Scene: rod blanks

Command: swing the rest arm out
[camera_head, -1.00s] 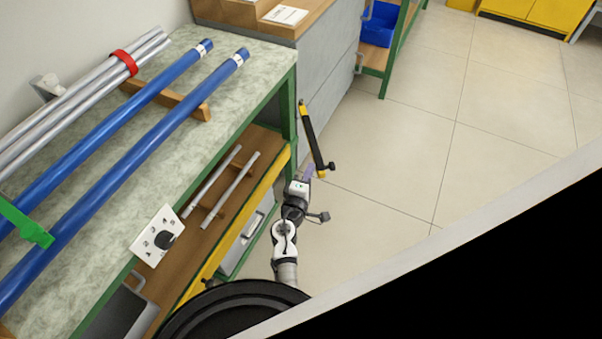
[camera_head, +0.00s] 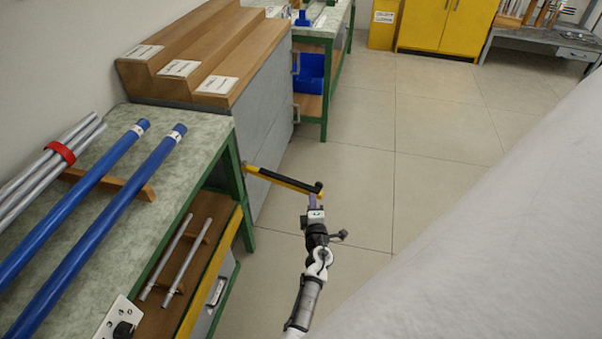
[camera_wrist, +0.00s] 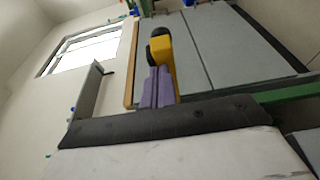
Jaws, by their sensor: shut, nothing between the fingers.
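The rest arm (camera_head: 282,180) is a yellow and black bar. Its far end meets the green bench frame by the grey cabinet. It sticks out over the floor, roughly square to the bench front, with a black knob at its free end. My gripper (camera_head: 313,200) is shut and empty, its purple fingers at the free end of the bar. In the wrist view the fingers (camera_wrist: 158,88) point at the yellow and black end of the rest arm (camera_wrist: 161,52). I cannot tell whether they touch it.
The green-framed bench (camera_head: 200,140) at left carries blue rods (camera_head: 110,205) and silver rods (camera_head: 45,170). Two thin rods lie on its lower shelf. A grey cabinet with wooden steps (camera_head: 190,60) stands beyond. The tiled floor (camera_head: 380,150) to the right is clear.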

